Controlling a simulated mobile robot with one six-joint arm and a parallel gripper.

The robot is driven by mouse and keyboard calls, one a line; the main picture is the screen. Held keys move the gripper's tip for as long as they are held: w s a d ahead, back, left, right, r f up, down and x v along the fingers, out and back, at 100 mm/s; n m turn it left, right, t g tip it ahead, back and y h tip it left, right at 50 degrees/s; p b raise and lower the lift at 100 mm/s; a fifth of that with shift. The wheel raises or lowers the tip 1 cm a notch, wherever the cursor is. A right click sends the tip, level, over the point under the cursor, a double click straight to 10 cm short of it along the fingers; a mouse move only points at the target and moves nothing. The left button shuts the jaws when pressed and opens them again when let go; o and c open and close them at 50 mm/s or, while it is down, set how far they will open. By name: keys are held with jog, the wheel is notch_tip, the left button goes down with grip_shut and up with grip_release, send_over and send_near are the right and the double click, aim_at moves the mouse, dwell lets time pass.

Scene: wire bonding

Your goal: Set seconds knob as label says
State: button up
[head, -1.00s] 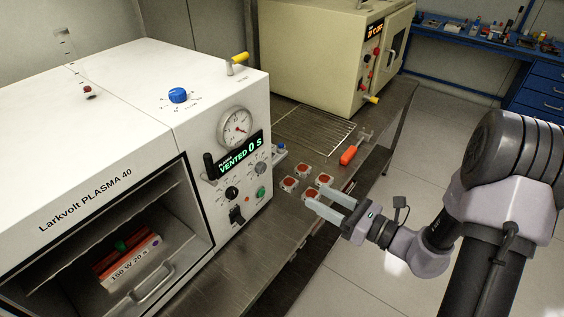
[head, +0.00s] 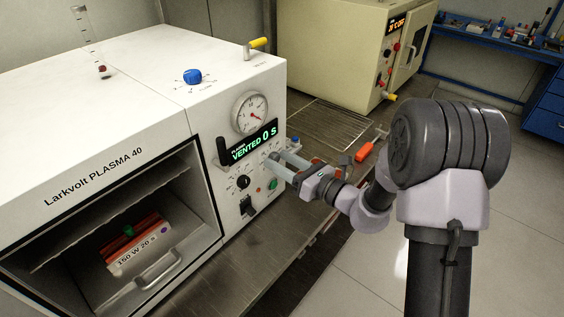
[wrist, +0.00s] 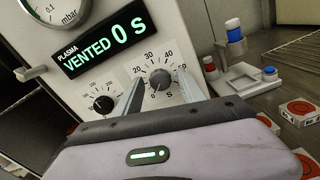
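The seconds knob (wrist: 160,79) is a grey round knob on the plasma machine's front panel, with a scale around it reading 20, 30, 40 and S. My gripper (wrist: 158,86) is open, with one finger on each side of the knob in the wrist view; I cannot tell whether they touch it. In the head view my gripper (head: 280,165) is at the panel and hides this knob. The display (head: 253,145) reads VENTED 0 S. The label (head: 142,256) on the orange-and-white box in the open chamber reads about "150 W 20 s".
A black knob (wrist: 103,103) with its own scale sits left of the seconds knob. A black switch (head: 248,205) and a green button (head: 272,184) are below. Red-and-white parts (wrist: 299,111) and a small stand (wrist: 252,80) lie on the bench at right.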

grip_shut()
jog(key=shift+r+m+p, duration=0.1)
jog(key=shift+m+p, duration=0.2)
jog(key=shift+p, duration=0.2)
jog(key=m+p, duration=0.2)
jog(key=p, duration=0.1)
jog(key=shift+r+m+p, duration=0.15)
jog(key=shift+m+p, duration=0.25)
jog(key=m+p, duration=0.4)
jog(key=p, duration=0.1)
jog(key=shift+m, duration=0.3)
jog(key=m+p, duration=0.4)
jog(key=m, duration=0.1)
jog(key=shift+f+p, duration=0.2)
jog(key=shift+p, duration=0.2)
jog(key=shift+f+m+p, duration=0.15)
jog(key=shift+m+p, duration=1.15)
jog(key=shift+m, duration=1.1)
